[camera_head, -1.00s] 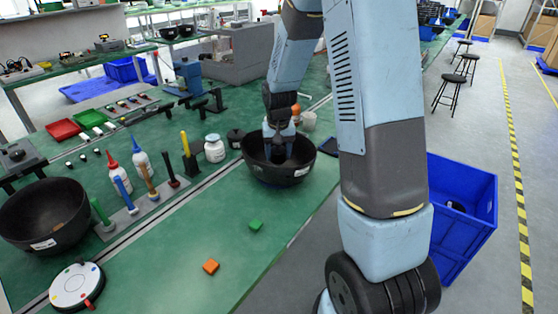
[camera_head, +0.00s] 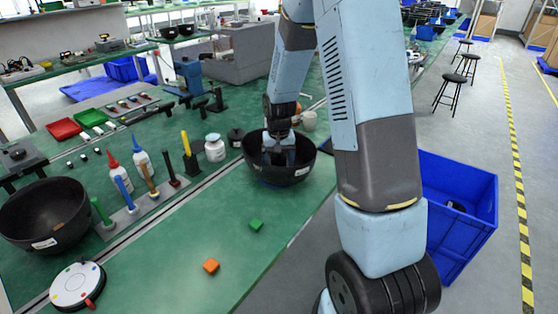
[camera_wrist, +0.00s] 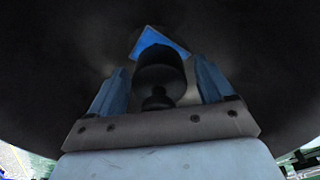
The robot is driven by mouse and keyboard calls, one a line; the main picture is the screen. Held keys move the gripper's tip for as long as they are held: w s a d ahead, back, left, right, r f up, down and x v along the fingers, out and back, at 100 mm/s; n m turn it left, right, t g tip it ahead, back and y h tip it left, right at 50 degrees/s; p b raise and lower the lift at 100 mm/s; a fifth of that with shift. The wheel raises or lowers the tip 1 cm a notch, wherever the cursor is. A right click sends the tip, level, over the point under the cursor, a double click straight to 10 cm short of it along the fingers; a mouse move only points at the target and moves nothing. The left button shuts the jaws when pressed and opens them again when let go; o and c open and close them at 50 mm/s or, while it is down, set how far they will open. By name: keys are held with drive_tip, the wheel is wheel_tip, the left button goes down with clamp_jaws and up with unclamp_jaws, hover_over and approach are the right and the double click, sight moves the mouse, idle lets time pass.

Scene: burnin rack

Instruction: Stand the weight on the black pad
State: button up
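The weight (camera_wrist: 160,75) is a dark cylinder with a small knob, inside the black bowl (camera_head: 280,178) in the wrist view. My gripper (camera_wrist: 158,88) reaches down into this bowl, its two blue fingers on either side of the weight. Narrow gaps seem to show between fingers and weight, so it looks open around it. In the head view my gripper (camera_head: 279,158) is inside the bowl, and the weight is hidden there by the gripper and the bowl wall. A dark flat piece, perhaps the black pad (camera_head: 326,146), lies right of the bowl, partly covered by my arm.
A dark lidded object (camera_head: 236,138) and a white jar (camera_head: 215,148) stand left of the bowl. Another black bowl (camera_head: 45,215) is far left. A blue crate (camera_head: 460,215) stands right, off the table.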

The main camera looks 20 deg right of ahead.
drive_tip(key=r, duration=1.1)
drive_tip(key=shift+s+r, duration=0.25)
drive_tip(key=shift+s, duration=0.15)
drive_tip(key=shift+s+r, duration=0.2)
drive_tip(key=shift+r, duration=0.4)
drive_tip(key=s+r+t, duration=0.2)
drive_tip(key=s+r, duration=1.1)
drive_tip(key=s+r+n+t, duration=0.1)
drive_tip(key=s+r, duration=0.3)
drive_tip(key=s, duration=1)
drive_tip(key=shift+d+n+t, duration=0.15)
drive_tip(key=shift+n+t, duration=0.25)
drive_tip(key=shift+t, duration=0.5)
